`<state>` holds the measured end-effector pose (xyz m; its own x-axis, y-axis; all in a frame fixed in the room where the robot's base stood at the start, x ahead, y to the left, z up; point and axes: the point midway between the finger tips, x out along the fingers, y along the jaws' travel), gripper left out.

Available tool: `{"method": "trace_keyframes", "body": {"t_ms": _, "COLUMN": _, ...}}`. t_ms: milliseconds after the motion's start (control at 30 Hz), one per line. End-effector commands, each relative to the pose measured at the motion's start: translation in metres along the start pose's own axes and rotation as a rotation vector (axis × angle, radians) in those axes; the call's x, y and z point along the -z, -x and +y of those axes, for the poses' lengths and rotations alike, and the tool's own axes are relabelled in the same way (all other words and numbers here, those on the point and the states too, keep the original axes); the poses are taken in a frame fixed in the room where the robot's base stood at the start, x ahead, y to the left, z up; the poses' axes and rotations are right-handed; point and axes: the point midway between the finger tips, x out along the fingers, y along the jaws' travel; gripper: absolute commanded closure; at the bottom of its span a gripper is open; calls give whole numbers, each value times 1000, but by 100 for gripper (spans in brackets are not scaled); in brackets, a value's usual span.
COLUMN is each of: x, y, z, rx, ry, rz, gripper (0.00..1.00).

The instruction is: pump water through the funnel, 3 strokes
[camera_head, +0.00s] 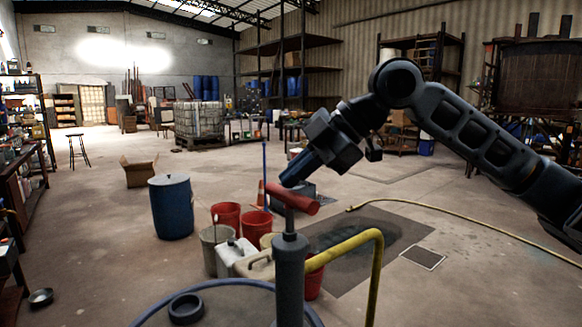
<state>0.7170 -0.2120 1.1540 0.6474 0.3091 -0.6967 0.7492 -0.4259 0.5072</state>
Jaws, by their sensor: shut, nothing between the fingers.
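A hand pump stands in the foreground, with a grey upright barrel (291,275) and a red crossbar handle (293,198) on top. A yellow spout pipe (345,243) arches from the barrel to the right and down out of the frame. My gripper (290,181) points down to the left, just above and behind the handle in the picture. Its fingers look shut and hold nothing; whether they touch the handle is unclear. A blue-rimmed round top (222,287) lies at the bottom edge, with a dark ring (186,308) on it. I cannot make out a funnel for certain.
Behind the pump are red buckets (226,216), a grey bucket (212,247) and a pale canister (237,254). A blue drum (171,207) stands left. A yellow hose (450,219) crosses the floor at right, near a drain cover (423,257). Open floor lies at right.

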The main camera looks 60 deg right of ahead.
Motion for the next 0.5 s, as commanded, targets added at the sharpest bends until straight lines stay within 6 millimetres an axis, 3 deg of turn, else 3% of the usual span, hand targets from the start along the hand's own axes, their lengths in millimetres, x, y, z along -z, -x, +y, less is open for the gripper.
{"method": "trace_keyframes", "body": {"t_ms": 500, "x": -4, "y": -5, "z": -4, "rx": 3, "ry": 0, "rz": -1, "gripper": 100}}
